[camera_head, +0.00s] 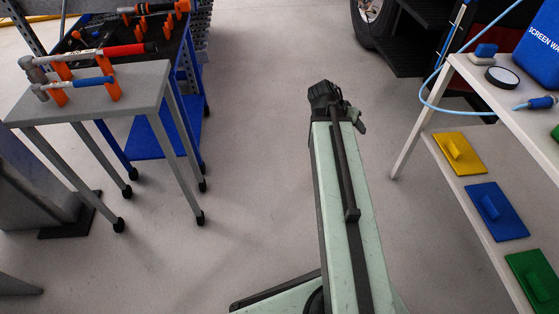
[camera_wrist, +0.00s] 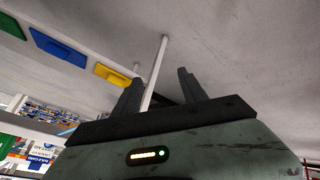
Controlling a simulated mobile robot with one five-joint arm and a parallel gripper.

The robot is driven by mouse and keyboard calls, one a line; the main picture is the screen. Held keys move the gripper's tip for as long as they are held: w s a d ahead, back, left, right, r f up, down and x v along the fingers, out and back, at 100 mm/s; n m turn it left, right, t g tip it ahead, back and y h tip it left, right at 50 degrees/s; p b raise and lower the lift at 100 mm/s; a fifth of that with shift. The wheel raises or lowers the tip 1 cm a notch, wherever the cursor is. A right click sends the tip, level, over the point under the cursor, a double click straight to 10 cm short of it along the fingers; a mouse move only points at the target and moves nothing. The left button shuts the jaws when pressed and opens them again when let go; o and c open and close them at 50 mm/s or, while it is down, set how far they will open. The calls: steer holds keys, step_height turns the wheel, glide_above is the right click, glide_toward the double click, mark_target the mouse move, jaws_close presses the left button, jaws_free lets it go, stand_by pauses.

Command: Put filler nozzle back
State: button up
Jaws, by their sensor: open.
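A blue nozzle with a dark tip (camera_head: 541,103), apparently the filler nozzle, lies on the white table (camera_head: 470,72) at the right in the head view. A light-blue hose (camera_head: 424,97) loops off the table's left edge. My gripper (camera_head: 330,92) is over the floor in the middle of the head view, left of the table and well apart from the nozzle. In the wrist view my gripper (camera_wrist: 160,76) is open, with its two dark fingers apart and nothing held. I cannot make out the nozzle in the wrist view.
A blue screen-wash container (camera_head: 541,45), a black round ring (camera_head: 502,78) and a small blue-topped block (camera_head: 485,51) are on the table. Yellow (camera_head: 460,153) and blue (camera_head: 496,211) pads lie on its lower shelf. A grey tool stand (camera_head: 95,95) is left; floor between is clear.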

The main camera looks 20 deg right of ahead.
steer(key=a+f+n+y, duration=0.2)
steer(key=a+n, duration=0.3)
steer(key=a, duration=1.2)
steer(key=a+f+n+y, duration=0.3)
steer(key=a+n+y, duration=0.2)
steer(key=a, duration=1.2)
steer(key=shift+w+a+g+y, duration=0.15)
steer(key=shift+w+g+y, duration=0.15)
